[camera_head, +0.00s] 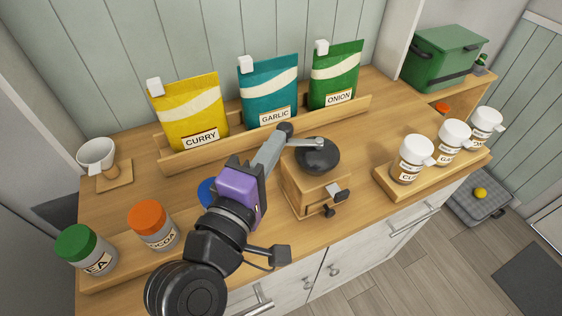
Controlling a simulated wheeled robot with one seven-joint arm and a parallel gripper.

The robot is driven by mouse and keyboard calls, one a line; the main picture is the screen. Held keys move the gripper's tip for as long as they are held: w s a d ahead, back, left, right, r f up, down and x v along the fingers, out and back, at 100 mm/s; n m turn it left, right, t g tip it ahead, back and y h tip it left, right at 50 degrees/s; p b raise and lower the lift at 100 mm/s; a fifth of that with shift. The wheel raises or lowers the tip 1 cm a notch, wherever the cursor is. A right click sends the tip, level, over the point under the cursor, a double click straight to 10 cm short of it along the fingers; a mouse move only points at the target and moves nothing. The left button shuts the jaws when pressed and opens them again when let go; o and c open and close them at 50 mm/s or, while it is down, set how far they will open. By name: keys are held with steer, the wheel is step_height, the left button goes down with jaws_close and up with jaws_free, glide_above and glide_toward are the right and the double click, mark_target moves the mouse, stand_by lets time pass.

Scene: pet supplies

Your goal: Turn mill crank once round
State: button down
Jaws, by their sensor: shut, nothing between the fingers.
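The mill is a wooden box (305,195) with a dark round top (318,158), standing on the counter right of my gripper. Its silver crank (305,142) points left from the middle of the top. A dark knob (285,129) shows at the crank's outer end. My gripper (274,146), grey fingers on a purple body, is shut and empty, with its tips beside the knob. I cannot tell whether they touch it. Dark fittings show on the mill's front. My arm hides part of the counter left of the mill.
Yellow curry (190,115), teal garlic (269,90) and green onion (336,75) bags stand in a rack behind. Jars (415,160) stand on a right-hand board; lidded jars (152,225) stand front left. A white cup (96,154) is far left.

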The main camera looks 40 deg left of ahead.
steer(key=shift+w+a+m+t+h+b, duration=0.15)
steer(key=shift+w+a+m+h+b, duration=0.2)
steer(key=shift+a+m+h, duration=0.35)
steer(key=shift+w+a+m+t+h+b, duration=0.2)
steer(key=shift+w+a+m+h+b, duration=0.2)
steer(key=shift+h, duration=0.65)
steer(key=shift+w+a+m+t+h+b, duration=0.2)
steer(key=shift+w+a+m+h, duration=0.15)
steer(key=shift+m+h, duration=0.4)
steer(key=shift+a, duration=0.1)
steer(key=shift+s, duration=0.15)
